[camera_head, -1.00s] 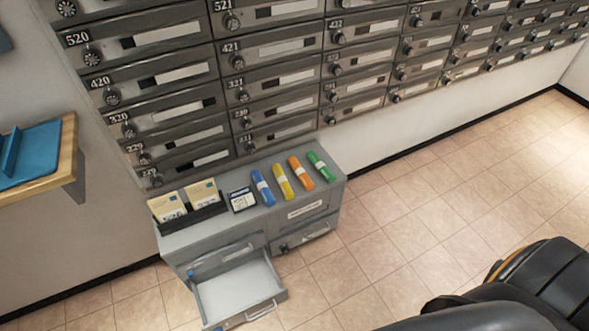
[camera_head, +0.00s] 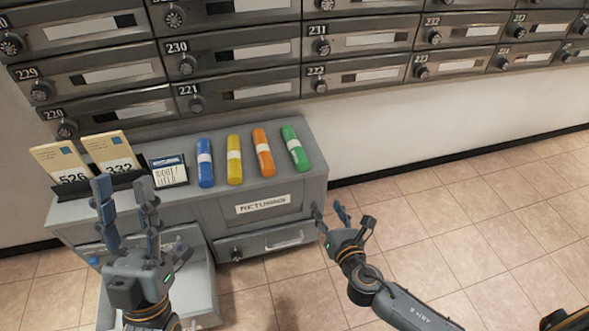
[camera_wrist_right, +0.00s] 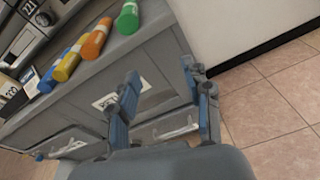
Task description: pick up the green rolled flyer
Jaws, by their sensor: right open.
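The green rolled flyer (camera_head: 296,148) has a white band and lies on top of the grey cabinet (camera_head: 120,206), rightmost in a row of rolls, near the cabinet's right end. It also shows at the top of the right wrist view (camera_wrist_right: 128,18). My right gripper (camera_head: 346,219) is open and empty, in front of the cabinet's right end, below and apart from the green flyer. My left gripper (camera_head: 125,205) is open, its fingers pointing up in front of the cabinet's left part, with nothing seen between them.
Orange (camera_head: 263,153), yellow (camera_head: 234,160) and blue (camera_head: 205,163) rolls lie left of the green one. A small card box (camera_head: 168,171) and envelopes in a black holder (camera_head: 112,182) stand further left. An open drawer (camera_head: 200,285) juts out below. Mailboxes (camera_head: 240,90) line the wall behind.

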